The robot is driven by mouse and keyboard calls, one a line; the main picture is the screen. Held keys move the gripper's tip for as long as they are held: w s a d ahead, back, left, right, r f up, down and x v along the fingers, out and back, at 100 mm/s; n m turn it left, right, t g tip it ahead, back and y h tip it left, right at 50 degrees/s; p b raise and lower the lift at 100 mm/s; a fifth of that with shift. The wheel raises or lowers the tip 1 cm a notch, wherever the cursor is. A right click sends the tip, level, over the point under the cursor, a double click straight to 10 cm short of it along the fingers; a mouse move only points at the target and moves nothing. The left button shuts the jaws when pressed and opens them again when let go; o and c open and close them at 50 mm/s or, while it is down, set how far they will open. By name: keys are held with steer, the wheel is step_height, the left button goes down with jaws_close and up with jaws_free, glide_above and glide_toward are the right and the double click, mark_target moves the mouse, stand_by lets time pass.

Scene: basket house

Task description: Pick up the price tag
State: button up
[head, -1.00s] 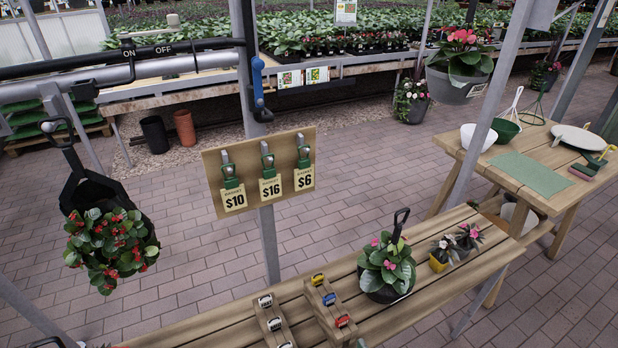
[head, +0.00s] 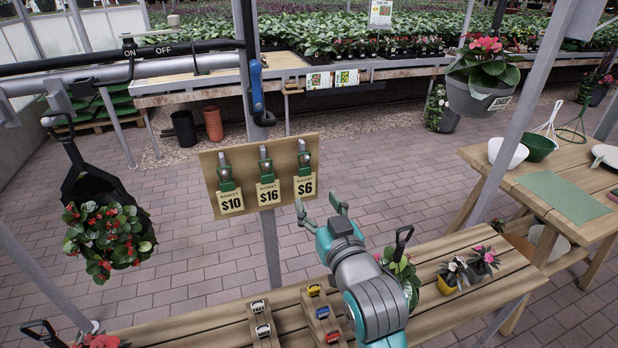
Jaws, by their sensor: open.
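Three cream price tags hang under green clips on a wooden board fixed to a grey post: the $10 tag (head: 231,202), the $16 tag (head: 268,192) and the $6 tag (head: 304,186). The board (head: 245,164) faces me. My gripper (head: 319,208) is open and empty, just to the right of the board's lower right corner and near the $6 tag. Its two fingers point up and away from me. It appears apart from the tag, though the depth between them is hard to judge.
A wooden bench (head: 192,332) below holds block racks (head: 322,316) and small potted plants (head: 467,268). A hanging basket (head: 108,242) is at left, another (head: 482,80) at upper right. A table with bowls (head: 508,153) stands at right. Brick floor lies behind the board.

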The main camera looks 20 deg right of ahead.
mark_target(305, 171)
steer(key=w, duration=0.4)
steer(key=w+r, duration=0.1)
steer(key=w, duration=0.1)
steer(key=shift+d, duration=0.1)
steer(key=shift+w+d, duration=0.15)
steer(key=shift+w, duration=1.2)
steer(key=shift+w+d, duration=0.15)
steer(key=shift+w, duration=1.2)
steer(key=c, duration=1)
